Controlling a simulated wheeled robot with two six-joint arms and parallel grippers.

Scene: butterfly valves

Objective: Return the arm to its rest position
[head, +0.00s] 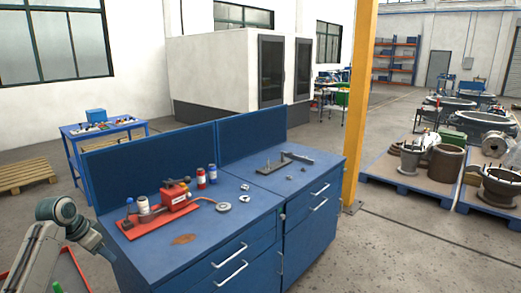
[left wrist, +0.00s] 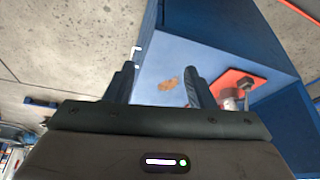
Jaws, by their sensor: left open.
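My left arm comes in at the lower left of the head view, its grey links bent at a rounded joint. Its dark left gripper (head: 106,254) is beside the left end of the blue workbench (head: 235,228). In the left wrist view the two dark fingers of this gripper (left wrist: 157,76) stand apart with nothing between them. The workbench top (left wrist: 190,50) shows beyond the fingers. My right arm and gripper are not in view.
A red plate (head: 130,228) with a red device (head: 174,196) lies on the workbench, near small bottles (head: 201,178). A metal bracket (head: 285,162) lies farther right. A yellow post (head: 360,100) stands behind the bench's right end.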

